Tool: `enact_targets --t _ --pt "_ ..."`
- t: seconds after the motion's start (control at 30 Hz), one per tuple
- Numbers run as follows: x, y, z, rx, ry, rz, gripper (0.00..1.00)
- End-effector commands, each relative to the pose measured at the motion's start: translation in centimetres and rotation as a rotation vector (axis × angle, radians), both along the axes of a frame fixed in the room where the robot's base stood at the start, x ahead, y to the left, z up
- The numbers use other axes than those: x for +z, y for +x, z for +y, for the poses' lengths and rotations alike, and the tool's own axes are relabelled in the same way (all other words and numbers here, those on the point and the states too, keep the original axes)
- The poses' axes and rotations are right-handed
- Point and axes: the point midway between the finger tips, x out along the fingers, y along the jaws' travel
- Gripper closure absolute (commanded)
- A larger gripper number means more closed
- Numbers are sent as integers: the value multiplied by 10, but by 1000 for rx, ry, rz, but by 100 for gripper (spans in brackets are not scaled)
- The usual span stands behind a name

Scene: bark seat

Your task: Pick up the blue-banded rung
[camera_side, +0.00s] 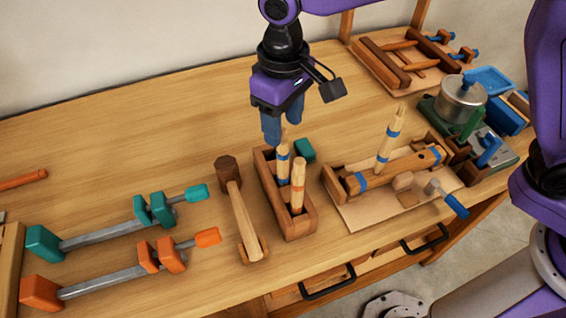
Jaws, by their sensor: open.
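The blue-banded rung (283,163) is a pale wooden stick with a blue band, standing upright in a narrow wooden box (300,230). A rung with an orange band (298,186) stands beside it in the same box, nearer the camera. My gripper (283,130) points down with blue fingers, open, around or just above the top of the blue-banded rung. I cannot tell whether the fingers touch it. Another pale rung with blue bands (388,140) stands upright in a wooden bar with blue bands (400,168) on the right.
A wooden mallet (240,210) lies left of the box. Two bar clamps, teal (110,234) and orange (110,280), lie at the left. A teal block (305,150) sits behind the box. A metal pot (460,100) stands at the right. The table's back left is clear.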

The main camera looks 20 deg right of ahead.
Motion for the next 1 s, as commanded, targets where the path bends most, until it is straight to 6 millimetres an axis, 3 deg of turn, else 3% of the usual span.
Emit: enact_targets --t 0.17,0.47,0.77,0.87,0.93,1.0 --pt "-11 -2 1 1 -2 1 47" --pt "-49 -7 3 1 -2 2 47" --pt "-54 -7 4 1 2 1 47" --pt "-54 -7 4 1 2 1 73" --pt "-54 -7 4 1 2 1 96" --pt "-54 -7 4 1 2 1 100"
